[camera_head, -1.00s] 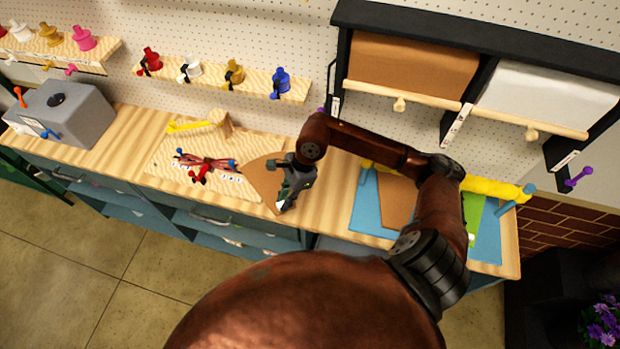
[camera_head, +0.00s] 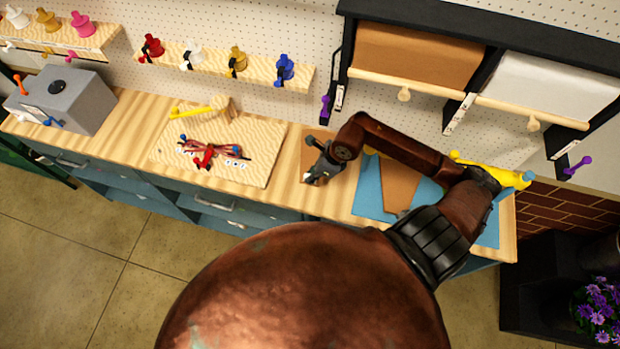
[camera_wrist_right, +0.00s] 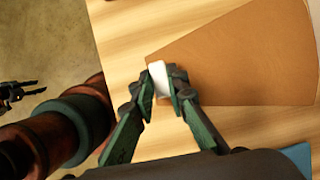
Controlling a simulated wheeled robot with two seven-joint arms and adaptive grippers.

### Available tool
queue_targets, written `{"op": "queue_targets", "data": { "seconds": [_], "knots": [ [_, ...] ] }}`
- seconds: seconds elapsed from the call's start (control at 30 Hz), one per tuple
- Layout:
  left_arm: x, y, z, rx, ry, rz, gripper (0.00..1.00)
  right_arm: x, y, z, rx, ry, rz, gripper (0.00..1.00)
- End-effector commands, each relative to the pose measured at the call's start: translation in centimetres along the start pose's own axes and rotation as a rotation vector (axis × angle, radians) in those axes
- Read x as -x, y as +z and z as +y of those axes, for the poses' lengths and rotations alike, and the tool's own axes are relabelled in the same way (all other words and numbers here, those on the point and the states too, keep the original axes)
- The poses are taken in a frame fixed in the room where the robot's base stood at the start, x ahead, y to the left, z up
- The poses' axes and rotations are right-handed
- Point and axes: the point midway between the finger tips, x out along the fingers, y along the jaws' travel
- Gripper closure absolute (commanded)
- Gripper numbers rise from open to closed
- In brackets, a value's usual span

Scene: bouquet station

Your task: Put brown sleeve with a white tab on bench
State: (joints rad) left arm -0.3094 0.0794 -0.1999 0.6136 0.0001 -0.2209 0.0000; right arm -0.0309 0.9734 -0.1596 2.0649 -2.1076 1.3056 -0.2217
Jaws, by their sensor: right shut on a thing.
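The brown sleeve (camera_wrist_right: 240,60) is a flat fan shape with a white tab (camera_wrist_right: 158,79) at its narrow end. My right gripper (camera_wrist_right: 161,88) is shut on the white tab in the wrist view. The sleeve lies flat over or on the wooden bench (camera_wrist_right: 125,40); I cannot tell whether it touches. In the head view the sleeve (camera_head: 311,152) shows partly behind my right gripper (camera_head: 318,172), just right of the pale wooden board. A dark claw, seemingly my left gripper (camera_wrist_right: 20,92), is small at the left of the wrist view; its jaw state is unclear.
The pale board (camera_head: 250,175) carries a red tool (camera_head: 208,156) and bundled stems. A blue mat (camera_head: 372,195) to the right holds another brown sheet (camera_head: 400,183). A grey box (camera_head: 65,100) stands far left.

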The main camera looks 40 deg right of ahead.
Motion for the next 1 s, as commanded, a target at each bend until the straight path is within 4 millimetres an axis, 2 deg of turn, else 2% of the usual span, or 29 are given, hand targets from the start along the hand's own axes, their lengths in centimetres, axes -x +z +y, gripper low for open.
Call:
{"op": "queue_targets", "data": {
  "seconds": [0.2,0.5,0.53,0.7,0.77,1.0],
  "knots": [
    [0.5,-1.2,-0.1,-0.003,-0.001,0.014,0.6,-2.7,-1.0,0.2,0.0,0.005,0.001,1.0],
    [0.3,-2.0,-0.2,-0.004,-0.001,0.025,0.6,-3.1,-1.1,0.1,0.005,0.003,0.001,1.0],
    [0.4,-2.0,-0.2,-0.004,-0.001,0.025,0.6,-3.1,-1.0,0.1,0.005,0.003,0.001,0.84],
    [0.4,-1.7,-0.1,-0.004,-0.001,0.021,0.6,-3.0,-1.0,0.1,0.005,0.004,0.001,0.72],
    [0.4,-1.5,-0.1,-0.003,-0.001,0.019,0.6,-3.0,-1.0,0.1,0.005,0.004,0.001,0.69],
    [0.4,-1.3,-0.1,-0.003,-0.001,0.015,0.6,-3.0,-1.0,0.1,0.005,0.004,0.001,0.69]
  ]
}}
